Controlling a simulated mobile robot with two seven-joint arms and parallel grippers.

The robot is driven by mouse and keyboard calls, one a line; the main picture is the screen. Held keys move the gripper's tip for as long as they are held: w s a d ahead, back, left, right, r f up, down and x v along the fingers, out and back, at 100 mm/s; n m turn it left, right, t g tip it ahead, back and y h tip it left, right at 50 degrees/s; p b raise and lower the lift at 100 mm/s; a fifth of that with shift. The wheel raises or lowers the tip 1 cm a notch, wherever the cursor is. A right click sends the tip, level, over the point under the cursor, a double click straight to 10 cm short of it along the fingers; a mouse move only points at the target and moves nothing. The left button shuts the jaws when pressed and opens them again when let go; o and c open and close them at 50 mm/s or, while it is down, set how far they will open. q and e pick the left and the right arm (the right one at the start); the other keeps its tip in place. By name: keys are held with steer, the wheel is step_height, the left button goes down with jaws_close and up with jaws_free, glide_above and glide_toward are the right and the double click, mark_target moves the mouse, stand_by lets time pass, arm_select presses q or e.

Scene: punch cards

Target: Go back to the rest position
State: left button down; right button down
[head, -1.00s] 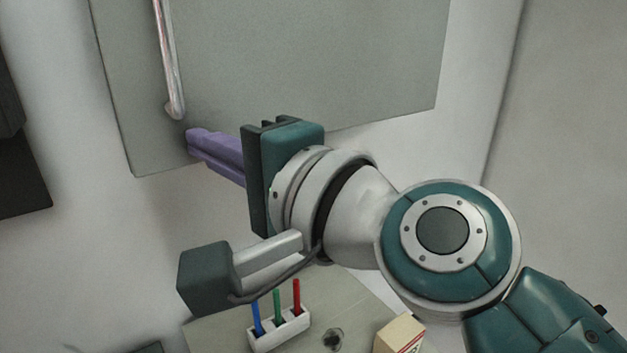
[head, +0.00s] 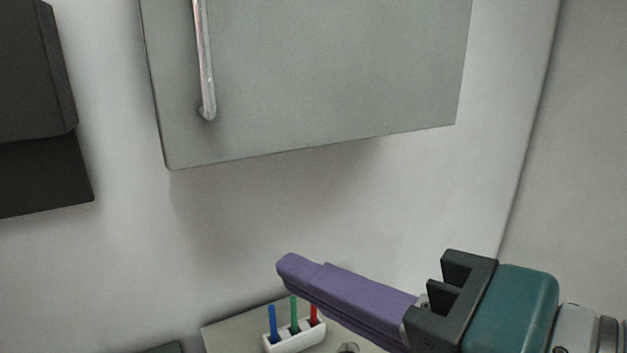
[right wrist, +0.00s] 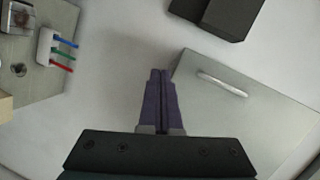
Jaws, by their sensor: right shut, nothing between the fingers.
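My right gripper (head: 290,268) has purple fingers that are closed together with nothing between them. In the head view it reaches in from the lower right, in front of the white wall and below the grey cabinet. In the right wrist view its fingers (right wrist: 161,76) lie side by side, pointing at the wall. The grey cabinet (head: 320,70) with a pale vertical handle (head: 205,65) hangs on the wall, its door looking closed. The cabinet (right wrist: 262,115) also shows at the right of the right wrist view. My left gripper is not in view.
Below the fingers, a light counter (head: 228,335) bears a white holder (head: 297,342) with blue, green and red sticks. A dark box-like unit (head: 35,80) hangs at the left. The wall between is clear.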

steer(key=s+d+f+n+g+h, duration=0.75)
steer(key=s+d+f+h, duration=0.25)
steer(key=s+d+f, duration=0.55)
steer(key=w+d+r+p, duration=0.1)
steer(key=d+r+p, duration=0.2)
steer(key=r+p, duration=1.3)
steer(key=shift+r+n, duration=0.35)
steer(key=shift+r, duration=0.4)
